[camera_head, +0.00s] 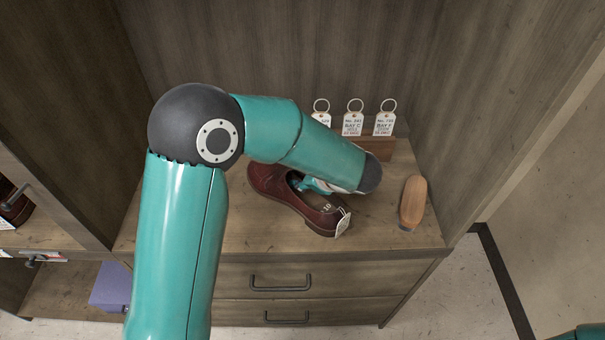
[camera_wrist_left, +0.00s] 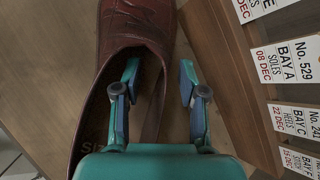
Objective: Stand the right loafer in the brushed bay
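A dark red leather loafer (camera_head: 268,181) lies on the wooden cabinet top, toe toward the back left, with a paper tag on its heel end. It also shows in the left wrist view (camera_wrist_left: 128,32). My left gripper (camera_wrist_left: 160,82) is open around the loafer's side wall, one finger inside the opening and one outside, with a gap visible at the outer finger. In the head view my forearm mostly hides this gripper. My right gripper is not in view. I cannot identify the brushed bay.
A wooden rack (camera_head: 383,150) with several ringed tags stands behind the loafer. A wooden-backed brush (camera_head: 412,200) is at the right. At the far left, a dark shoe (camera_head: 13,207) sits in another compartment; a purple box (camera_head: 110,285) is below. Drawers have front handles.

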